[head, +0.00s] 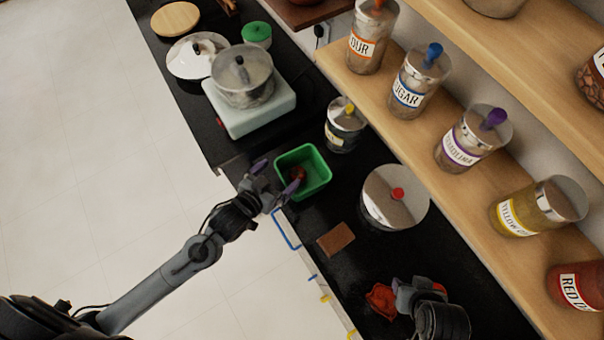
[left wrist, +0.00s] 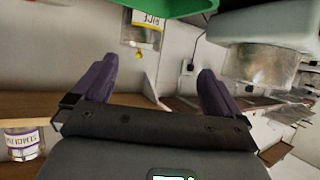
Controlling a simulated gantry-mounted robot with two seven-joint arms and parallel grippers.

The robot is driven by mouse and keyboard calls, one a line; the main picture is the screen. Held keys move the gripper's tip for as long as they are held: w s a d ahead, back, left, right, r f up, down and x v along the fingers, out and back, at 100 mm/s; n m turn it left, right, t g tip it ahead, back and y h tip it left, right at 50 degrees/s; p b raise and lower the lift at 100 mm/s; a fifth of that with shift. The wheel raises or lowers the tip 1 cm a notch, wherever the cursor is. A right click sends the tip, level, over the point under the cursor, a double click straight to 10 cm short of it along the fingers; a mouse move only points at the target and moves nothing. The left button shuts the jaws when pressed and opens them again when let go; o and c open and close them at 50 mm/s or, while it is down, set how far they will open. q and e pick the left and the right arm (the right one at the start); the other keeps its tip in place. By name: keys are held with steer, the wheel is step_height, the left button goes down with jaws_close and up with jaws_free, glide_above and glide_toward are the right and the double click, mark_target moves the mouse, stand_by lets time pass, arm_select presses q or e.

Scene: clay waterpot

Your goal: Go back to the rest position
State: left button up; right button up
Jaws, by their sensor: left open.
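My left gripper (head: 275,178) reaches in from the lower left to the near edge of the green bin (head: 312,178). Its two purple fingers are spread apart, with nothing between them. They also frame an empty gap in the left wrist view (left wrist: 158,68). A small reddish-brown thing (head: 298,174) shows inside the bin, close to one finger; I cannot tell whether they touch. My right gripper (head: 402,294) is low on the right, beside a red, irregular object (head: 381,300) on the dark counter. Its fingers are not clear.
A metal pot (head: 243,78) stands on a white stove (head: 258,118). A large lidded pot (head: 392,197), a small jar (head: 345,125) and a brown block (head: 335,238) stand near the bin. Jars line the wooden shelf (head: 420,140). Open floor (head: 90,130) lies left.

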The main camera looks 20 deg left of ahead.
stand_by(0.4)
arm_select(q)
steer(key=s+a+g+y, duration=0.35)
steer(key=s+g, duration=0.55)
steer(key=s, duration=0.6)
step_height(320, 180, up, 19)
steer(key=p, duration=1.8)
steer(key=shift+a+f+n+h+p, duration=0.2)
steer(key=shift+a+n+h+p, duration=0.15)
steer(key=shift+h, duration=0.1)
steer(key=shift+s, duration=0.1)
